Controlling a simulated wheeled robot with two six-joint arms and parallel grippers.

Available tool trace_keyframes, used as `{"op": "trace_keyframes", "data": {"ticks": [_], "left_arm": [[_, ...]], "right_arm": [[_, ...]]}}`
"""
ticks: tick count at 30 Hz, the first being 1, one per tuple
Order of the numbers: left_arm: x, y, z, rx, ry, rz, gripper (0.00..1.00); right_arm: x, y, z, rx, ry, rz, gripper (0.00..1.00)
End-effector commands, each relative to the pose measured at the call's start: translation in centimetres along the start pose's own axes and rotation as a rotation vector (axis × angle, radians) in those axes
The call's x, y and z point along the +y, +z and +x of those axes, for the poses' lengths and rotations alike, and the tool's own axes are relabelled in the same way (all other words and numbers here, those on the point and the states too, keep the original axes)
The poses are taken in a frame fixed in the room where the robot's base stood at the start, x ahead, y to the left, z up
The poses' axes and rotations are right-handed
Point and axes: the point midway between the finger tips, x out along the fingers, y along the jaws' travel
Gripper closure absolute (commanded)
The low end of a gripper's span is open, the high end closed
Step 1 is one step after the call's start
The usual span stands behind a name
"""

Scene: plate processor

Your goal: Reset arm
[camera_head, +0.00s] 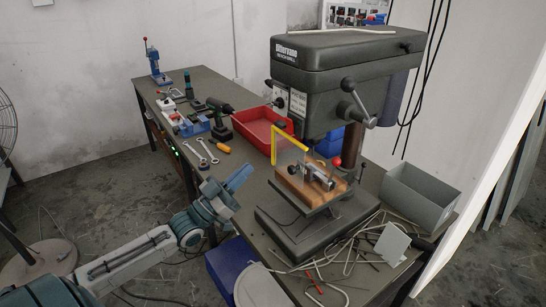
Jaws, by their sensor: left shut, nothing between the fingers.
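My left gripper (239,177) is shut and empty. Its arm comes in from the lower left, and the blue fingers point up and to the right over the near edge of the workbench (248,204). The gripper is to the left of the drill press (320,150) and apart from it. My right gripper does not show in the head view.
The drill press has a yellow-framed guard (290,147) and a wooden block. A red tray (258,124), wrenches (207,150), a cordless drill (220,118) and a grey bin (420,195) stand on the bench. Cables and scraps (340,260) clutter the near right end.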

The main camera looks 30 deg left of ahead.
Motion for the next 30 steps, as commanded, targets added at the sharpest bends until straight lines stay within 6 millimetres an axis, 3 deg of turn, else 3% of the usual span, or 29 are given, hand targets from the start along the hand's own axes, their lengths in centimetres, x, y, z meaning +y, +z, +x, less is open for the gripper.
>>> {"op": "trace_keyframes", "data": {"ticks": [5, 8, 11, 14, 18, 22, 26, 30], "left_arm": [[0.0, 0.0, 0.0, -0.001, -0.001, 0.000, 1.00], [-0.6, 1.0, -0.5, -0.021, -0.020, 0.007, 1.00], [-2.4, 4.1, -2.0, -0.087, -0.075, 0.029, 1.00], [-4.9, 9.3, -5.2, -0.205, -0.162, 0.061, 1.00], [-7.6, 17.6, -11.8, -0.412, -0.288, 0.098, 1.00], [-8.5, 24.7, -18.9, -0.610, -0.383, 0.114, 1.00], [-7.7, 31.0, -26.7, -0.813, -0.456, 0.114, 1.00], [-5.0, 36.7, -35.4, -1.032, -0.512, 0.097, 1.00]], "right_arm": [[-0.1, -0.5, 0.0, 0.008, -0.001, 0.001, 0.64], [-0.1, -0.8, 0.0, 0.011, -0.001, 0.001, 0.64], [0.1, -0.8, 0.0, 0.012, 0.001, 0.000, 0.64], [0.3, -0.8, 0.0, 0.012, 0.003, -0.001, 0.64], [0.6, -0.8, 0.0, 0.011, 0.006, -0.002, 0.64], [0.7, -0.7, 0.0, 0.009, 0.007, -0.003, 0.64], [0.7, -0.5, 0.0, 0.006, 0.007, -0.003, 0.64], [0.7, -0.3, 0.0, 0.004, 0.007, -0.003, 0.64]]}}
